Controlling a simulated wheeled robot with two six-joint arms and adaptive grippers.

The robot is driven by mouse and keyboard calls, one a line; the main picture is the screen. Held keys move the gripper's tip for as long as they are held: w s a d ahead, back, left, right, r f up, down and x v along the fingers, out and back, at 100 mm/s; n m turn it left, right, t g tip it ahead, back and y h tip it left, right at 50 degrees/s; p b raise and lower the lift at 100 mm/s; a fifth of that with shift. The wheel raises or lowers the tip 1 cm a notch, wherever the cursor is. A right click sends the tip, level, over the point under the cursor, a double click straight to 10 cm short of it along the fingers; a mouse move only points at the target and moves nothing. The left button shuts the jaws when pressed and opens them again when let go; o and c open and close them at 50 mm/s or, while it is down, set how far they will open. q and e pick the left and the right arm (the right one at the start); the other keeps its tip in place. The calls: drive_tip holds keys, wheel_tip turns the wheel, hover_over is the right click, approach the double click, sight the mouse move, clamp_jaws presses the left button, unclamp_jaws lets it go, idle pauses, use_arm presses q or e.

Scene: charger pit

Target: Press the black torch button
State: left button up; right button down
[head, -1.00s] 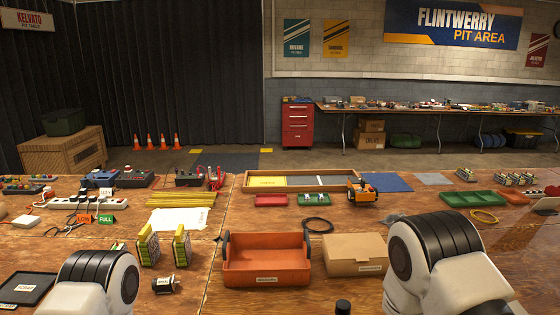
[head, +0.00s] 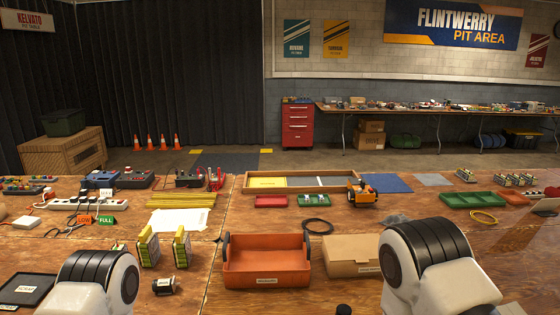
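A small black cylindrical thing (head: 163,285) with a white label lies on the table at the front left, right of my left arm. It may be the black torch, but its button is too small to make out. Another dark rounded tip (head: 343,310) shows at the bottom edge, left of my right arm. Most of it is cut off and I cannot tell what it belongs to. Both of my arms show only as white links with black bands at the bottom. Neither gripper shows, so what they hold is hidden.
An orange open bin (head: 267,281) and a closed cardboard box (head: 352,268) stand front centre. Green-and-yellow packs (head: 148,250) stand left of the bin. A black tray (head: 24,290) lies far left. Bare wood (head: 205,270) shows left of the bin.

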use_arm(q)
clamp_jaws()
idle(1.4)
